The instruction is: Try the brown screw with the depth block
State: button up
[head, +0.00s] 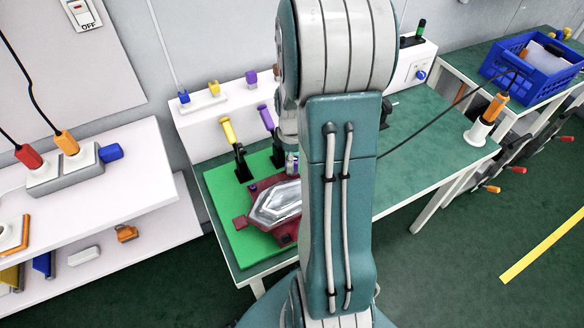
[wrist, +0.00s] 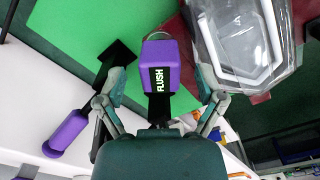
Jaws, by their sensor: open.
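The depth block appears to be the purple block marked FLUSH (wrist: 172,68) in the wrist view. It has a black lower part and sits between the fingers of my gripper (wrist: 162,84). The fingers are open, one on each side; I cannot tell whether they touch it. A tail lamp with a clear lens (wrist: 238,38) lies just right of the block, and it also shows in the head view (head: 272,205) in a dark red holder (head: 240,222). I cannot make out the brown screw. My arm hides most of my gripper in the head view.
A green mat (head: 225,205) lies under the lamp. A yellow-handled clamp (head: 228,131) and a purple-handled clamp (head: 266,118) stand at its back. The green bench (head: 430,130) is largely clear at right. A blue crate (head: 530,67) stands farther right.

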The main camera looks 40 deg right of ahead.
notch_tip(320, 180, up, 11)
jog(key=shift+f, duration=0.2)
dwell(0.5)
jog(key=s+a+r+m+t, duration=0.2)
jog(key=s+a+r, duration=0.1)
jog(key=a, duration=0.4)
jog(key=s+a+r+m+t, duration=0.1)
jog(key=s+a+r+m, duration=0.2)
jog(key=a, duration=0.5)
jog(key=s+a+r+m+t, duration=0.2)
jog(key=s+a+r+m, duration=0.1)
jog(key=a+r, duration=0.2)
jog(key=shift+s+a+r+t, duration=0.25)
jog(key=shift+s+a+t, duration=0.05)
jog(key=shift+a, duration=0.85)
